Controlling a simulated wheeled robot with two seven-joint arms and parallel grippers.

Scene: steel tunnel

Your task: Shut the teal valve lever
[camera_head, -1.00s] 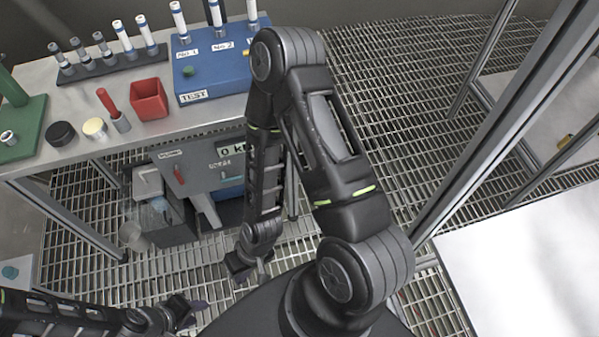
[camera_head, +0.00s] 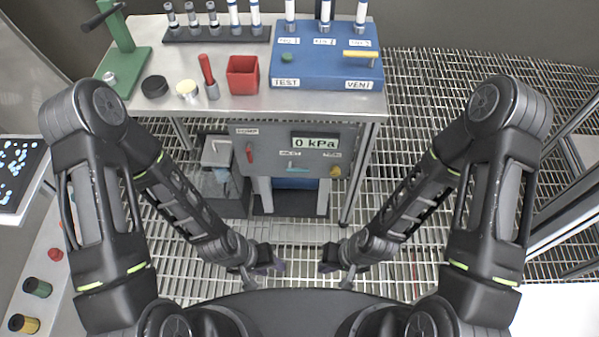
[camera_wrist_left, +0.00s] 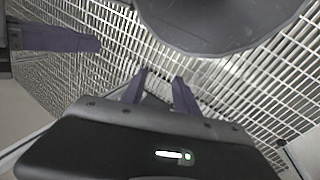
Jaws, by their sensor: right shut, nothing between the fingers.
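The teal lever (camera_head: 298,169) is small and sits low on the front of a grey panel box under the bench, below a small label. It looks roughly level, slightly tilted; its exact angle is hard to tell. My left gripper (camera_head: 279,266) is in front of and below the panel, apart from the lever. In the left wrist view its two purple fingers (camera_wrist_left: 160,78) stand apart with nothing between them. My right gripper (camera_head: 326,267) is level with it on the right, shut and empty, also apart from the lever.
The grey panel (camera_head: 300,147) has a 0 kPa display (camera_head: 316,143), a red lever (camera_head: 250,153) and a yellow knob (camera_head: 335,171). The bench (camera_head: 210,104) above carries a blue test block (camera_head: 325,66) and a red bin (camera_head: 243,75). Open grating lies between the panel and my grippers.

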